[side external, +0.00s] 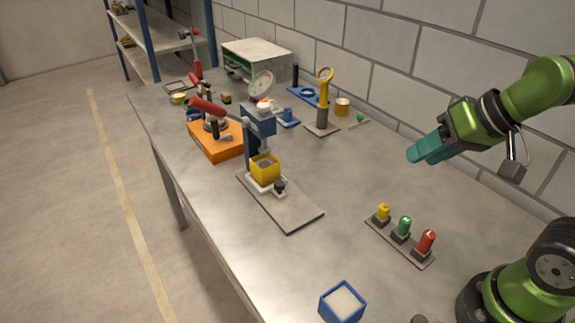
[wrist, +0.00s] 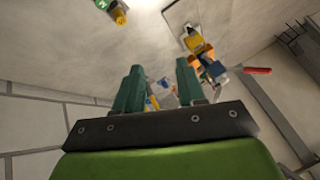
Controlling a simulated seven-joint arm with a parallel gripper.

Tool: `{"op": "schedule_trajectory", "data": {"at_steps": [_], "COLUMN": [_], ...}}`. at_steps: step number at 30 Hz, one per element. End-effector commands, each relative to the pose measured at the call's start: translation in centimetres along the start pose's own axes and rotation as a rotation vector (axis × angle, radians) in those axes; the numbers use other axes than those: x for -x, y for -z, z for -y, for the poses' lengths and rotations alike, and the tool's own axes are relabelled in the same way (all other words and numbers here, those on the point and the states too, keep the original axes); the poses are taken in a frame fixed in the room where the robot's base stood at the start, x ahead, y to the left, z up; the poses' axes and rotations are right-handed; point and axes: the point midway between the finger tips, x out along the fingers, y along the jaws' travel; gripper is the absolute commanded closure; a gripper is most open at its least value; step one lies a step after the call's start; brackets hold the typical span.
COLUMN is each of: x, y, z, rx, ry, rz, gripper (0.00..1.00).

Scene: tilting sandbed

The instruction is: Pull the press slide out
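The slide lies at the rear end of a flat grey base plate (side external: 288,212). In the wrist view the yellow block (wrist: 193,41) shows small, at upper right. My gripper (side external: 424,151) is raised above the table, well to the right of the press, and touches nothing. The wrist view shows its teal fingers (wrist: 158,82) apart with nothing held.
A plate with yellow, green and red buttons (side external: 401,240) lies between my base and the press. A blue box (side external: 343,302) stands at the near edge. An orange block (side external: 215,140) and a yellow-topped stand (side external: 323,100) are near the press. The middle table is clear.

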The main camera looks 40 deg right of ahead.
Motion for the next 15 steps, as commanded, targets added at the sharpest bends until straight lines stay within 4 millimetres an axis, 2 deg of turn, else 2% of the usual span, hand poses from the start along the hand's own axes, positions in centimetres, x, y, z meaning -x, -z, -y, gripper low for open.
{"op": "schedule_trajectory", "data": {"at_steps": [3,7,11,15], "x": [-1.7,-4.3,-7.7,-12.1], "y": [0.7,3.0,5.6,8.2], "z": [0.1,1.4,3.1,5.2], "rx": [-0.001,0.081,0.244,0.459], "ry": [-0.039,-0.072,-0.069,-0.021], "rz": [0.064,0.144,0.226,0.305], "gripper": [0.6,0.6,0.6,0.6]}}
